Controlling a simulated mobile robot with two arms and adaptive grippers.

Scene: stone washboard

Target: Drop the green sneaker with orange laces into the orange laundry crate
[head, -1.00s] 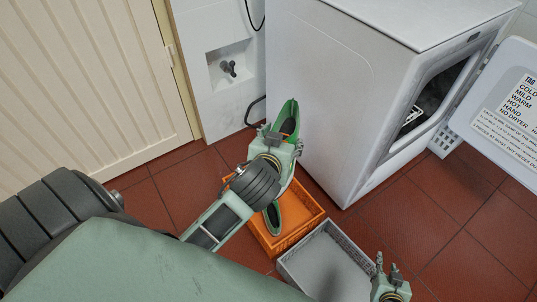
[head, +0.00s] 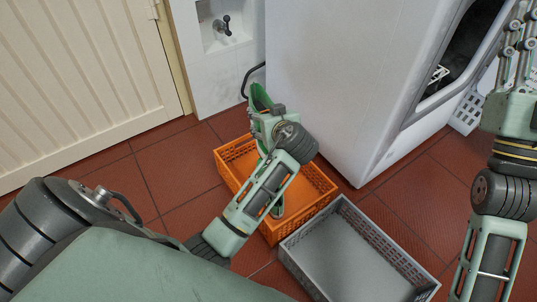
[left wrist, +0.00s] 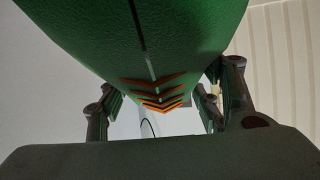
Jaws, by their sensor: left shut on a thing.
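A green sneaker (head: 261,97) is held in my left gripper (head: 264,111), which is shut on it. In the head view it appears at the far edge of the orange laundry crate (head: 321,207), raised above the floor. The left wrist view shows the sneaker's green side (left wrist: 190,40) with orange chevron-like lacing between the fingers. Another green shoe (head: 278,208) shows inside the orange crate, partly hidden by my left arm. My right gripper (head: 519,40) is raised at the upper right; its fingertips are partly cut off by the frame edge.
A grey crate (head: 335,262) stands right of the orange crate and looks empty. A white machine (head: 345,85) with an open door stands behind. A wall tap (head: 222,26) and pale door (head: 75,80) are at left. Red tiled floor (head: 160,165) is free at left.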

